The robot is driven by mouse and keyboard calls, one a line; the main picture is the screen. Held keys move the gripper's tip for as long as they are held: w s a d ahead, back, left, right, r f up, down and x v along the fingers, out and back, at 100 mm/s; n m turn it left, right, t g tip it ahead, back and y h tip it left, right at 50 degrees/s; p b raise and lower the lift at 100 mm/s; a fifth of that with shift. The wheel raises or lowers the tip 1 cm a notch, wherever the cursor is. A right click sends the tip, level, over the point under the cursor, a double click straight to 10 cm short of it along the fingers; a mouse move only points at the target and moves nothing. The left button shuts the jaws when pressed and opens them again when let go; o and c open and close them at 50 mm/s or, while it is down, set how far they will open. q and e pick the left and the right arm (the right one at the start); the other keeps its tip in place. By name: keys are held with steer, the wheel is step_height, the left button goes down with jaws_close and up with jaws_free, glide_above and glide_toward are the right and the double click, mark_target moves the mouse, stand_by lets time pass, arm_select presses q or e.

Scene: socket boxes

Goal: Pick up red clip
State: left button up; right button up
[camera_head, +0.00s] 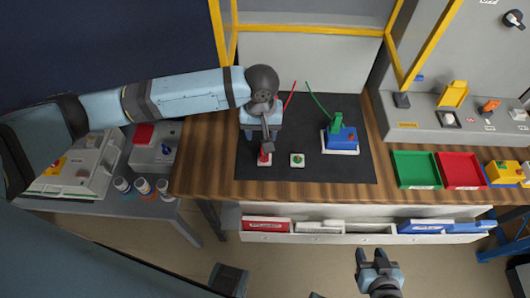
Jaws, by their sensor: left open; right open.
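A small red piece (264,158), which looks like the red clip, stands on a white square base on the black mat (310,172). My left gripper (267,149) points down right at it and hides its upper part. The jaws are open; I cannot tell whether they touch the red piece. My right gripper (378,262) is open and empty, low in the picture in front of the table.
A green piece on a white base (297,160) stands just right of the red one. A blue box with a green top (341,139) is further right. Green (415,169) and red (461,171) trays lie on the right. Bottles (142,187) stand at left.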

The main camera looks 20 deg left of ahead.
arm_select(q)
steer(key=shift+f, duration=0.8)
steer(key=f, duration=0.2)
steer(key=d+f, duration=0.1)
steer(key=f, duration=0.1)
steer(key=shift+s+f, duration=0.1)
steer(key=shift+s, duration=0.2)
steer(key=shift+f, duration=0.55)
steer(key=c, duration=0.8)
